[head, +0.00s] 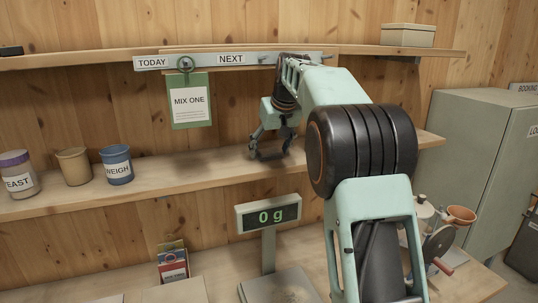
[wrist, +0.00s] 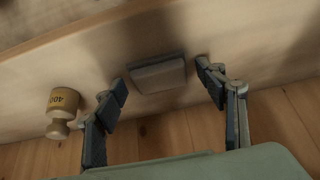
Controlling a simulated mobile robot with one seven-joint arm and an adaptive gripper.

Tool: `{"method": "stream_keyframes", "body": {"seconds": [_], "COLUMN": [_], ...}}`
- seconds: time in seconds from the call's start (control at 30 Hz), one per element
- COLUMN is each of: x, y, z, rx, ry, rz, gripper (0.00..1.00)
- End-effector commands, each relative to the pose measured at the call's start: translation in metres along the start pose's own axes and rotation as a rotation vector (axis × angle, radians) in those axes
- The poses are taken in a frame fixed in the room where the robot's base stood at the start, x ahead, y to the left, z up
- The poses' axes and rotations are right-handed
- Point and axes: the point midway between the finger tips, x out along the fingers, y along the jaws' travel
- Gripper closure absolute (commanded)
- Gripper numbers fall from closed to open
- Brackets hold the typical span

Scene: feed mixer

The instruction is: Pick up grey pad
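The grey pad (wrist: 158,74) is a small flat block with a paler front face. It lies on the wooden shelf in the wrist view. My gripper (wrist: 161,77) is open, with one finger to the left of the pad and one to the right. There is a gap on both sides, and the fingers appear not to touch it. In the head view my gripper (head: 268,153) points down close above the middle shelf. There the pad cannot be told apart from the dark fingers.
A tan weight marked 400 (wrist: 62,104) stands left of my fingers in the wrist view. A green MIX ONE card (head: 189,100) hangs from the rail left of my arm. Cups, including the blue WEIGH cup (head: 118,166), stand at the shelf's left. A scale display (head: 268,213) reads 0 g below.

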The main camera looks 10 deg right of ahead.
Motion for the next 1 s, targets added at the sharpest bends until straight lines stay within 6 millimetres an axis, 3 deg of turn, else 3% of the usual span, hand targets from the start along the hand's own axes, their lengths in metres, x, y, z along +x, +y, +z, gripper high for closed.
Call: {"method": "stream_keyframes", "body": {"seconds": [0.3,0.77,1.0], "x": [0.0,-0.006,-0.017], "y": [0.0,0.0,0.0], "z": [0.0,-0.002,0.022], "rx": [0.0,0.0,0.001], "ry": [0.0,0.001,0.0], "rz": [0.0,0.001,0.0], "gripper": [0.7,0.7,0.7]}}
